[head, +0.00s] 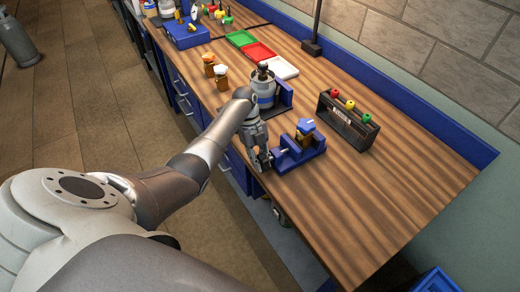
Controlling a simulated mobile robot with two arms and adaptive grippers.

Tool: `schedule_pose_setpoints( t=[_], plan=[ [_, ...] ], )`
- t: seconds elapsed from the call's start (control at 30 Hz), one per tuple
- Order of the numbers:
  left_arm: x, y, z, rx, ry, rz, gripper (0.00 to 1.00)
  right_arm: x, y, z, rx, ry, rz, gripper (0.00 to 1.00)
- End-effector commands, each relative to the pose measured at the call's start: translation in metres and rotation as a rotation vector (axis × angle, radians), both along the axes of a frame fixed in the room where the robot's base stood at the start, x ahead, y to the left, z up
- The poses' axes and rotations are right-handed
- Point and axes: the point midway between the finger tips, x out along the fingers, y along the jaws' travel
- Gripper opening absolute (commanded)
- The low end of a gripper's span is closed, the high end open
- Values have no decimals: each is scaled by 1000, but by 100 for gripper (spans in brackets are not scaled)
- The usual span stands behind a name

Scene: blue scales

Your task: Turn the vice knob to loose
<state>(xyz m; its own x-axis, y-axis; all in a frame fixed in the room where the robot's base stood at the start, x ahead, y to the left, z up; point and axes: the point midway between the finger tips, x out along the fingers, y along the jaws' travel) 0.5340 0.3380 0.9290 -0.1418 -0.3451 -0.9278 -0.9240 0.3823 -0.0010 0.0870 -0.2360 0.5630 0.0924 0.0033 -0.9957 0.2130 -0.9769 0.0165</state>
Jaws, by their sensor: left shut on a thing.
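A blue vice (300,152) sits near the front edge of the wooden workbench (375,195). A brownish block with a blue top (305,130) stands at its jaws. My left gripper (262,162) points down at the vice's left end, at the bench's front edge. Its fingers are closed around the vice knob there, which is largely hidden by them. How far the knob is turned cannot be seen. My right gripper is out of view.
A dark rack with coloured knobs (347,120) stands right of the vice. A grey canister (264,88) stands just behind my left wrist. Green (240,38), red (259,52) and white (281,66) trays lie farther back. The bench's near right part is clear.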

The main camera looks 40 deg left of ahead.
Motion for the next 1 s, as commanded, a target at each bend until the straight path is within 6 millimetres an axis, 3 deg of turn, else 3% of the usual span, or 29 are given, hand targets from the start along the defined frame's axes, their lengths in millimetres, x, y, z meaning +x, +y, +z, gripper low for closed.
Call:
schedule_pose_setpoints(
  t=[0.2, 0.73, 0.77, 0.8, 1.0],
  plan=[
    [1, 0, -2, -63, 25, 2, 0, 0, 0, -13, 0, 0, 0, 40],
    [0, 0, -1, -85, 36, 1, 0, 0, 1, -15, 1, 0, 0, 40],
    [0, 0, -1, -85, 36, 1, 21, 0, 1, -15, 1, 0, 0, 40],
    [0, 0, -2, -85, 36, 1, 26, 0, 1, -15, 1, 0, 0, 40],
    [0, -1, -2, -86, 36, 0, 29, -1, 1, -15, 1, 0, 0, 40]
  ],
)
